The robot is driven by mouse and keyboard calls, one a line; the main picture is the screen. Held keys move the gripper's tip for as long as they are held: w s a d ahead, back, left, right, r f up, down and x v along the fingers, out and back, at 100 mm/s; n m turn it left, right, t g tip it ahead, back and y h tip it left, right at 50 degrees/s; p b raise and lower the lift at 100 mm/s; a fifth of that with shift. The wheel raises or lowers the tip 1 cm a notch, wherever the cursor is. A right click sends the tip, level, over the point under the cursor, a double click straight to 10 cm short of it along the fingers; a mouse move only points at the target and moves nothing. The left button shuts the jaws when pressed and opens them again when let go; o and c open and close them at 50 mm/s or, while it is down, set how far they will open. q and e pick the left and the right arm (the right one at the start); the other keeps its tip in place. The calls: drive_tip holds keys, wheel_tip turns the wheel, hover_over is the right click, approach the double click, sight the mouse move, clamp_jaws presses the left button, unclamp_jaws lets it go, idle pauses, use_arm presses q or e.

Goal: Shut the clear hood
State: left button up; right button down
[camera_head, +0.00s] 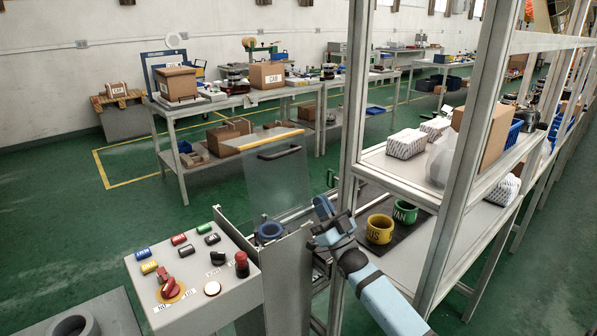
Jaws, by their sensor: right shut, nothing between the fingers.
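The clear hood (268,185) is a transparent panel with a yellow-orange top edge and a dark bar handle (279,153). It stands raised behind the control box, above a small station with grey side plates. A blue ring-shaped part (269,231) sits low in the station, below the hood. My right gripper (314,240) is dark, at the end of a blue arm from the lower right. It is shut and empty beside the station's right plate, lower than the handle and right of it, apart from the handle. My left gripper is out of view.
A control box (205,270) with coloured buttons and a red knob stands front left. A grey frame post (352,120) rises close behind my right gripper. Yellow (380,229) and green (404,212) cups stand on a dark mat to the right. Green floor lies open at left.

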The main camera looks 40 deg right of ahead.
drive_tip(key=w+f+p+x, duration=0.1)
drive_tip(key=p+x, duration=0.1)
drive_tip(key=x, duration=1.1)
drive_tip(key=shift+w+f+p, duration=0.35)
drive_tip(key=shift+f+p, duration=0.05)
drive_tip(key=shift+f, duration=0.05)
drive_tip(key=shift+a, duration=0.15)
